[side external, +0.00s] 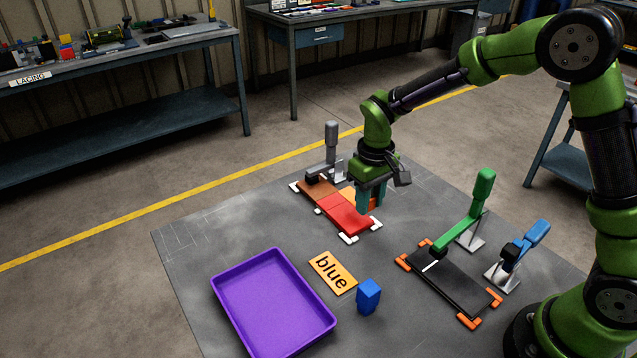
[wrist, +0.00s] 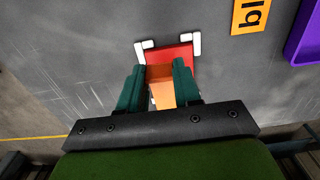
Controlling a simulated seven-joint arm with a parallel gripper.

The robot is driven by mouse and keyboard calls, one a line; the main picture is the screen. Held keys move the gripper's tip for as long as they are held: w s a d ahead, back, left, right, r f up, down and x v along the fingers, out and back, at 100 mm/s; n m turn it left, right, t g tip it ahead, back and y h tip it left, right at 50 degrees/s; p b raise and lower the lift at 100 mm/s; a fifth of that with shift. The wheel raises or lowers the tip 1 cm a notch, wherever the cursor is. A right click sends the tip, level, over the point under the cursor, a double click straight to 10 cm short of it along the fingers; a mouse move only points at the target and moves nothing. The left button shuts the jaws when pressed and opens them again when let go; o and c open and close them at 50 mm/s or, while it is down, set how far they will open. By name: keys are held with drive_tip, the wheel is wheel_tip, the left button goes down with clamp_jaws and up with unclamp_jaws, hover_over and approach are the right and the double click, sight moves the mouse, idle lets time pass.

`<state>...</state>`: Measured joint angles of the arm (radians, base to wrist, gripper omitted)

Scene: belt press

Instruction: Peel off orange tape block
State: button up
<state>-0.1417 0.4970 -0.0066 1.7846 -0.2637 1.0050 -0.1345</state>
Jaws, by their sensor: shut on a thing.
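My gripper (side external: 370,197) has teal fingers and stands low at the right side of the left fixture. In the wrist view my gripper (wrist: 160,80) is shut on the orange tape block (wrist: 162,92), which shows between the two fingers. In the side view the fingers partly hide the orange block (side external: 349,194). A red slab (side external: 346,214) lies beside it, held between white corner pieces; the red slab (wrist: 170,54) also shows just beyond the fingertips in the wrist view. A brown slab (side external: 317,188) continues the row. I cannot tell whether the block still touches the fixture.
A grey-handled clamp (side external: 331,140) stands behind the fixture. A black plate (side external: 450,280) with orange corners lies right, with green (side external: 472,208) and blue (side external: 525,243) clamps. A purple tray (side external: 223,297), a "blue" card (side external: 332,272) and a blue block (side external: 369,296) are in front.

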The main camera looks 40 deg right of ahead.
drive_tip(key=s, duration=0.6)
drive_tip(key=shift+d+r, duration=0.3)
drive_tip(key=shift+d, duration=0.1)
drive_tip(key=shift+s+d+r, duration=0.1)
drive_tip(key=shift+s+r, duration=0.2)
drive_tip(key=shift+s, duration=0.25)
drive_tip(key=shift+s+r, duration=0.2)
drive_tip(key=shift+r, duration=1)
wheel_tip(320, 180, up, 8)
idle(0.5)
idle(0.4)
